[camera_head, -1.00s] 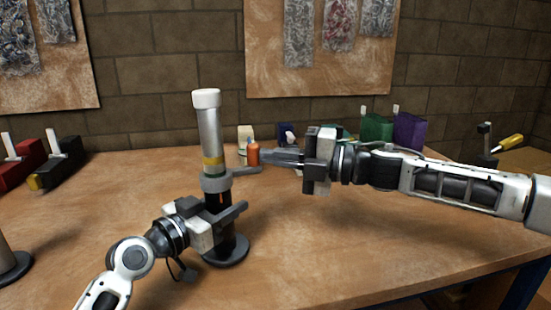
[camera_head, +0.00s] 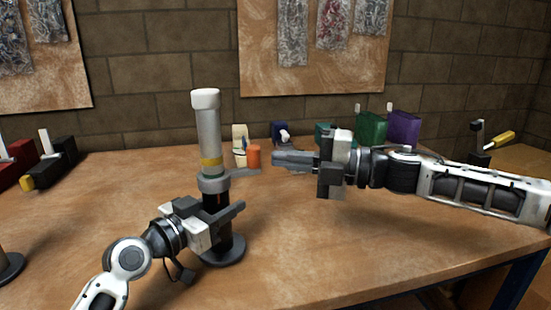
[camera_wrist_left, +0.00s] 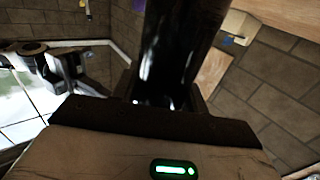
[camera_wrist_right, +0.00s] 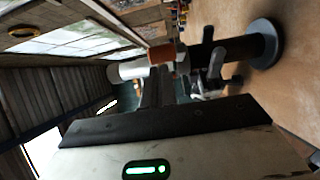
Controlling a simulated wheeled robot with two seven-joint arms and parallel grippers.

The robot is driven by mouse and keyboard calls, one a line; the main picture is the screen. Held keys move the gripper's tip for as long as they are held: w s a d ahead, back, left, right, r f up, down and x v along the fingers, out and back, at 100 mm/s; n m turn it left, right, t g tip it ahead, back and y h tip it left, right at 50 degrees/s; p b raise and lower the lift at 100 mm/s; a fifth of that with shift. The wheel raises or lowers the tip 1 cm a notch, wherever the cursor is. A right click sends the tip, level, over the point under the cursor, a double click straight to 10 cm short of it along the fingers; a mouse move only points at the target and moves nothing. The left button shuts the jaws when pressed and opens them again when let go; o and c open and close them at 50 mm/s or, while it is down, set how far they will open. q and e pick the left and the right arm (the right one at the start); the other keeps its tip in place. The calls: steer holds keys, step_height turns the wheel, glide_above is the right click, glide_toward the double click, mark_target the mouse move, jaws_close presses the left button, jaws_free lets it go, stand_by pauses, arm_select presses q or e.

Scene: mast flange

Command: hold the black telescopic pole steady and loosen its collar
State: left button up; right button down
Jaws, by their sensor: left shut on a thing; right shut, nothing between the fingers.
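The telescopic pole stands upright on a round dark base (camera_head: 222,250). It has a black lower tube (camera_head: 213,202), a grey collar (camera_head: 214,184), a yellow band and a silver upper tube (camera_head: 208,130) with a white cap. The collar's lever (camera_head: 245,172) points right. My left gripper (camera_head: 228,212) is shut on the black tube below the collar; the tube (camera_wrist_left: 175,50) fills the middle of the left wrist view. The right wrist view shows the pole's base (camera_wrist_right: 266,42) sideways.
Green (camera_head: 371,129) and purple (camera_head: 404,128) boxes stand at the back, behind my right arm. Red and black boxes (camera_head: 52,163) are at left. The tabletop front right is clear.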

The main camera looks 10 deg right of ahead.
arm_select(q)
steer(key=shift+w+a, duration=0.15)
steer(key=shift+a, duration=0.05)
arm_select(e)
steer(key=w+d, duration=0.6)
steer(key=shift+w, duration=0.2)
arm_select(q)
steer(key=o, duration=1.4)
